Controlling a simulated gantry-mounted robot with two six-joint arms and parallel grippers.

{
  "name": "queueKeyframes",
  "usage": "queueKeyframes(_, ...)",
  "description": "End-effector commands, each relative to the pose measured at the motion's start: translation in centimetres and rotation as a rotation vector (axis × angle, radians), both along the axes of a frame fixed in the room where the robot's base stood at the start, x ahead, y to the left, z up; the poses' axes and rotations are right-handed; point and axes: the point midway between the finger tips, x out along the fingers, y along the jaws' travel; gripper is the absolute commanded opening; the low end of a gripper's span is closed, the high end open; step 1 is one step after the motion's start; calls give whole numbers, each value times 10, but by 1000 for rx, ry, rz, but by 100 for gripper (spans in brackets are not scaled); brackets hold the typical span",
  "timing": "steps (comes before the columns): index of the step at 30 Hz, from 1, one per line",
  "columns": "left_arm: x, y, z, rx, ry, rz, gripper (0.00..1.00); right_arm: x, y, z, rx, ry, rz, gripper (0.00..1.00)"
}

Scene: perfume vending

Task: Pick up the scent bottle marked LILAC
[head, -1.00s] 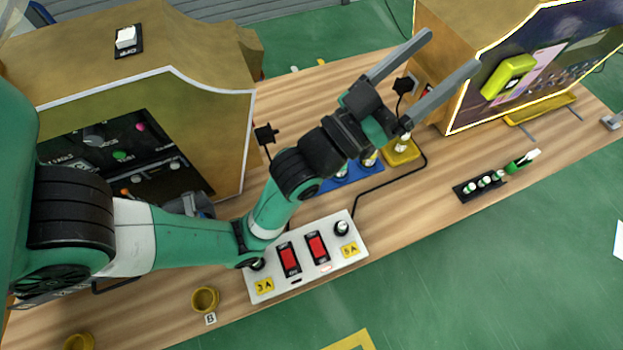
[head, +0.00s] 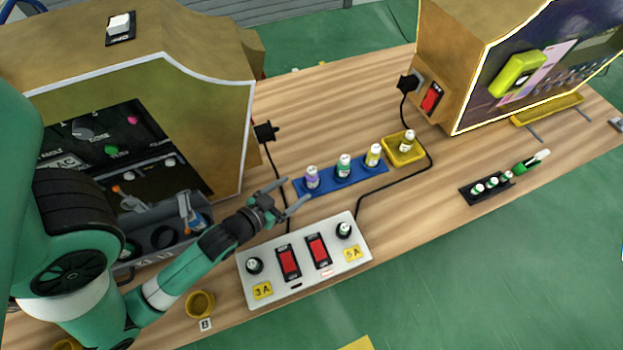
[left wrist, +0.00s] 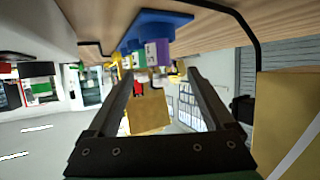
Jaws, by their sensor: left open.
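A bottle with a purple band (head: 312,178) stands upright at the left end of a blue tray (head: 330,188); its lettering is too small to read. A green-banded bottle (head: 344,167) and a yellow-banded bottle (head: 374,155) stand to its right. My left gripper (head: 296,191) is open and empty, low over the table just left of the purple bottle, fingers towards it. In the left wrist view the purple bottle (left wrist: 157,53) appears upside down, ahead of and between the open fingers (left wrist: 158,76), apart from them. My right gripper is not in view.
A yellow tray (head: 392,158) with one bottle stands beyond the blue tray. A white switch panel (head: 305,265) lies in front of the gripper. Black cables run on both sides of the tray. A brown machine (head: 215,100) stands to the left.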

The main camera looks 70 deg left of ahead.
Motion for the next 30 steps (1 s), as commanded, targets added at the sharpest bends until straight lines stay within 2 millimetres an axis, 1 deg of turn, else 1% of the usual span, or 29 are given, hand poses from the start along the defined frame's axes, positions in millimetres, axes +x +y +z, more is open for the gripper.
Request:
queueKeyframes(1, 9, 5, -7, 1, -5, 1, 86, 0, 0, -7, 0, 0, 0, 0)
queueKeyframes(3, 19, 11, -11, 1, -3, 0, 86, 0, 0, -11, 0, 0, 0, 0)
queueKeyframes(6, 27, 15, -14, 1, -3, 0, 86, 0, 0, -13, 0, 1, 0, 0)
queueKeyframes(11, 30, 17, -15, 0, -1, -1, 86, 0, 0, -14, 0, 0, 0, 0)
queueKeyframes(14, 41, 22, -21, 2, -5, -1, 86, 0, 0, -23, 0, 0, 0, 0)
queueKeyframes(16, 53, 28, -25, 2, -6, -2, 86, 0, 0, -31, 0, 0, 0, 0)
queueKeyframes(19, 65, 35, -30, 2, -4, -1, 86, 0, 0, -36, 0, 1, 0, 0)
queueKeyframes(22, 71, 38, -32, 0, -1, -1, 86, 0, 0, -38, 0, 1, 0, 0)
queueKeyframes(28, 71, 38, -31, 0, 0, -1, 86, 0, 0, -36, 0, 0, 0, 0)
queueKeyframes(30, 71, 38, -31, 0, 0, -1, 74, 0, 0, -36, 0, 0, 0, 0)
